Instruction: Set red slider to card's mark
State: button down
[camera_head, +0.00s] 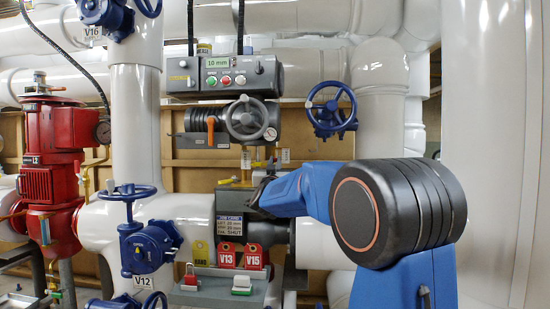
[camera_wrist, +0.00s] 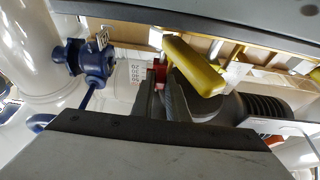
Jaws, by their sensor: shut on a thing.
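The red slider (camera_wrist: 158,72) shows in the wrist view as a small red piece at the tips of my gripper (camera_wrist: 161,88), beside a white scale (camera_wrist: 136,71) with printed numbers. My gripper's jaws are closed on it; the jaws hide much of it. In the head view, my gripper (camera_head: 262,191) reaches left to the grey box behind the card, and the slider is hidden there. The job card (camera_head: 228,223) hangs below; its print is small, with "mm" lines and "SHUT" on the last. A display (camera_head: 219,63) above reads 10 mm.
A yellow handle (camera_wrist: 195,65) lies right beside my jaws in the wrist view. Red tags V13 (camera_head: 227,256) and V15 (camera_head: 253,256) hang below the card. A grey handwheel (camera_head: 248,119), blue valves (camera_head: 146,245) and a red pump (camera_head: 48,170) stand around.

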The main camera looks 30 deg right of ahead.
jog(key=c, duration=1.7)
grip_release()
jog(key=shift+f, duration=0.25)
jog(key=shift+r, duration=0.1)
jog(key=shift+s, duration=0.1)
jog(key=shift+s+a, duration=0.25)
jog(key=shift+a, duration=0.05)
jog(key=v, duration=1.6)
jog(key=shift+s+a+f, duration=0.1)
jog(key=shift+s+f, duration=0.1)
